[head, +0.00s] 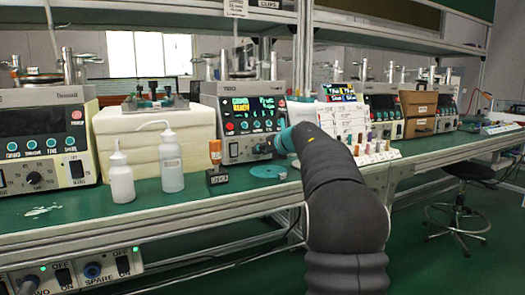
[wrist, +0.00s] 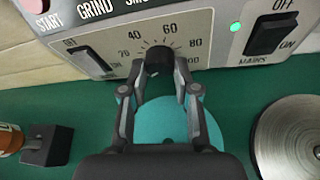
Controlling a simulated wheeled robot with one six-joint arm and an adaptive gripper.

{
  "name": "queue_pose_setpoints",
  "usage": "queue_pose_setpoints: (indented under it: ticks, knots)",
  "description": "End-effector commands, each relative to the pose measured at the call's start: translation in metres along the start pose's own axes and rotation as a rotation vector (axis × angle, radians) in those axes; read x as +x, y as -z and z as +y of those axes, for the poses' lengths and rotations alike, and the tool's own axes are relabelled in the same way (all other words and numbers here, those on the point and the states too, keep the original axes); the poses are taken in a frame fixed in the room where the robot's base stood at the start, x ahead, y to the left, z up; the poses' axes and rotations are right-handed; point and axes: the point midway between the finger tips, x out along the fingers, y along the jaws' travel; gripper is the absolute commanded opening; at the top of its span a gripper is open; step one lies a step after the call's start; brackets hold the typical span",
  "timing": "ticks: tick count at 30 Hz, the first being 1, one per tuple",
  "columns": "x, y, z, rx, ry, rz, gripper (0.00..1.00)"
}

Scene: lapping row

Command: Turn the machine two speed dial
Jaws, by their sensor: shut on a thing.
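The speed dial (wrist: 158,58) is a dark knob on a pale plate with printed numbers around it, on the front of the machine. My gripper (wrist: 159,82) reaches it from the front, with one finger on each side of the knob, and is shut on it. In the head view the machine (head: 243,112) stands in the middle of the bench with a lit screen. My gripper (head: 276,145) meets its lower front right there, and my arm hides part of that side. The fingers partly cover the dial's scale.
A black MAINS switch (wrist: 272,33) with a green light is right of the dial. On the green bench are a teal disc (head: 268,171), a round metal plate (wrist: 290,135), an orange-capped bottle (head: 215,152) by a dark block (head: 217,180), and white squeeze bottles (head: 171,165) farther left.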

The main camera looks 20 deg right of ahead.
Motion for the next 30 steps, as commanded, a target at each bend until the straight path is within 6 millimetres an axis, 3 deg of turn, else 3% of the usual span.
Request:
queue_pose_setpoints:
  ticks: [11,30]
  knots:
    - [-0.0018,-0.0036,-0.001,0.189,-0.078,-0.007,0.0]
    - [0.0004,0.0014,-0.0044,0.744,-0.316,-0.037,0.0]
